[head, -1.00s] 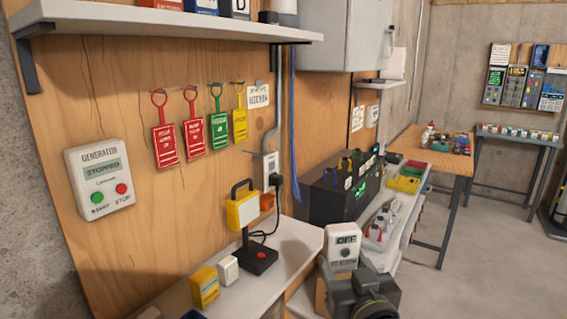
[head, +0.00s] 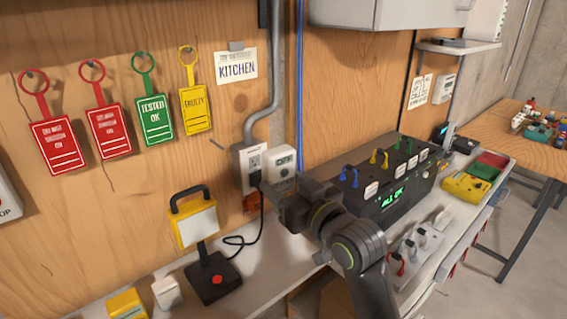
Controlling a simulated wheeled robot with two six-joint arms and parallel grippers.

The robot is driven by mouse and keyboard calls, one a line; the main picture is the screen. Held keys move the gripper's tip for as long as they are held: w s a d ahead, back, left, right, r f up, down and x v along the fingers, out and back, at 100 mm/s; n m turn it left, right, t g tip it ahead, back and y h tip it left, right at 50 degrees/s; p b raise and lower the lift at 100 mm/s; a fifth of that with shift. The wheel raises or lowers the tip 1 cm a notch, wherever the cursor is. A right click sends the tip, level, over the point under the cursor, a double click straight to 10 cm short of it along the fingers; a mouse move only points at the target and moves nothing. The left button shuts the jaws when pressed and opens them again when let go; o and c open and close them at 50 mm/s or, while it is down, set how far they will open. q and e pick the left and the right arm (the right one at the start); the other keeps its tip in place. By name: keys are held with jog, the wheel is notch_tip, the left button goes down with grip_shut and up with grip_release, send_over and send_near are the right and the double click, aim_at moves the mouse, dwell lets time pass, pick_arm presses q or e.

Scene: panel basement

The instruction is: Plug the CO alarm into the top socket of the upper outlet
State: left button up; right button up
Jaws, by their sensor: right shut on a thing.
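The CO alarm (head: 281,167) is a small white box with a little display and a round dark button on its front. My right gripper (head: 286,192) is shut on it from below and holds it upright. The upper outlet (head: 240,160) is a light box on the wooden panel under a grey conduit. Its top socket (head: 254,161) looks free, and a black plug (head: 256,178) sits in its lower socket. The alarm is just right of the outlet in the picture; its back is hidden, and I cannot tell the gap in depth. My left gripper is not in view.
A yellow work lamp (head: 194,228) stands on the bench below the outlet, its black cord running to the plug. An orange box (head: 252,203) is on the panel under the outlet. A black power unit (head: 390,185) stands to the right. Tags (head: 155,117) hang on the left.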

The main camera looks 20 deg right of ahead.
aim_at(283, 177)
jog(key=shift+w+r+n+y, duration=0.3)
jog(key=shift+w+r, duration=0.1)
jog(key=shift+r, duration=0.3)
jog(key=shift+w+a+r+y, duration=0.1)
jog(key=shift+a+r+y, duration=0.05)
jog(key=shift+r+y, duration=0.15)
jog(key=shift+w+a, duration=0.2)
jog(key=shift+a, duration=0.15)
jog(key=shift+w+a, duration=0.15)
jog(key=shift+w, duration=0.1)
jog(key=shift+w+b, duration=0.5)
jog(key=shift+w, duration=0.2)
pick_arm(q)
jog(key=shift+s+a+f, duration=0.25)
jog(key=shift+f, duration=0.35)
pick_arm(e)
jog(key=shift+w+a, duration=0.3)
jog(key=shift+w, duration=0.2)
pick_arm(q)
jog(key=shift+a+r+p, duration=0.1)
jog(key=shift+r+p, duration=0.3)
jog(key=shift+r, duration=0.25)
pick_arm(e)
jog(key=shift+w+a+r, duration=0.1)
jog(key=shift+w+a, duration=0.1)
jog(key=shift+w, duration=0.4)
